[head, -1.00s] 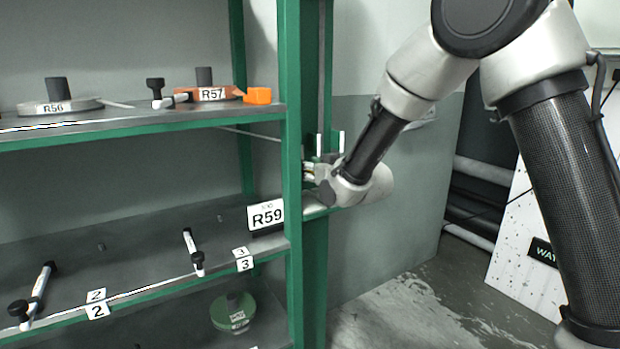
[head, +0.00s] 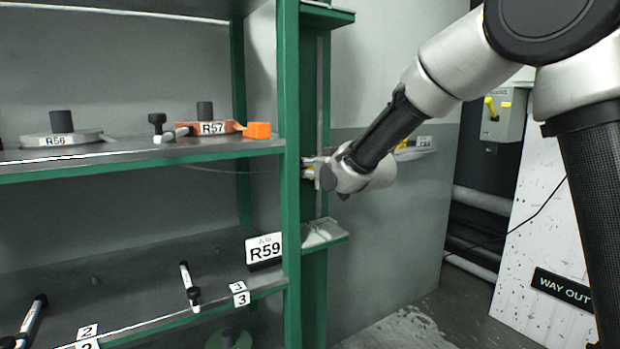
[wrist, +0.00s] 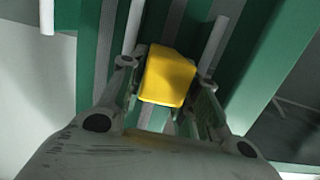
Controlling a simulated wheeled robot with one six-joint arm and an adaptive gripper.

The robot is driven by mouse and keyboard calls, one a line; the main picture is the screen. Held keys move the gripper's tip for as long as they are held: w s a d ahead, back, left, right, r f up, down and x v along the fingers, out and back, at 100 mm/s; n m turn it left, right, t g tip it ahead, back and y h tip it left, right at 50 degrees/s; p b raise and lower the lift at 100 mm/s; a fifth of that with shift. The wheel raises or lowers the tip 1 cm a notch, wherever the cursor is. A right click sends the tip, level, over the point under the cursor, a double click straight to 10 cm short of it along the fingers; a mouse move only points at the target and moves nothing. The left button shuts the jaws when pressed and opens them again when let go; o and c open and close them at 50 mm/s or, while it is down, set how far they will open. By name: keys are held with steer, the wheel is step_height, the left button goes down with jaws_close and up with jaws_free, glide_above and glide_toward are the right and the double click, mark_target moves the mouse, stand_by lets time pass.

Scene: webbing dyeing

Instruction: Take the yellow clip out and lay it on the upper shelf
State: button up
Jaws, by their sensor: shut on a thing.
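My gripper (wrist: 168,95) is shut on the yellow clip (wrist: 168,78), a blocky yellow piece between the two fingers in the wrist view. In the head view my gripper (head: 313,170) is beside the green rack post, above the small lower side shelf (head: 325,236) and below the small upper side shelf (head: 328,15). Only a speck of yellow shows at the fingers there; the post and gripper hide most of the clip. The clip appears clear of the lower side shelf.
The green post (head: 289,150) stands close left of my gripper. Pale rods (wrist: 213,45) flank the clip in the wrist view. The main rack holds an orange R57 piece (head: 190,130), an orange block (head: 257,130) and an R59 sign (head: 264,250).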

step_height(320, 180, up, 3)
steer(key=shift+f, duration=0.1)
steer(key=shift+s+d, duration=0.15)
steer(key=shift+s, duration=0.05)
steer(key=f+v, duration=0.1)
steer(key=v, duration=0.9)
steer(key=shift+s+d+f, duration=0.2)
steer(key=shift+s+f, duration=0.05)
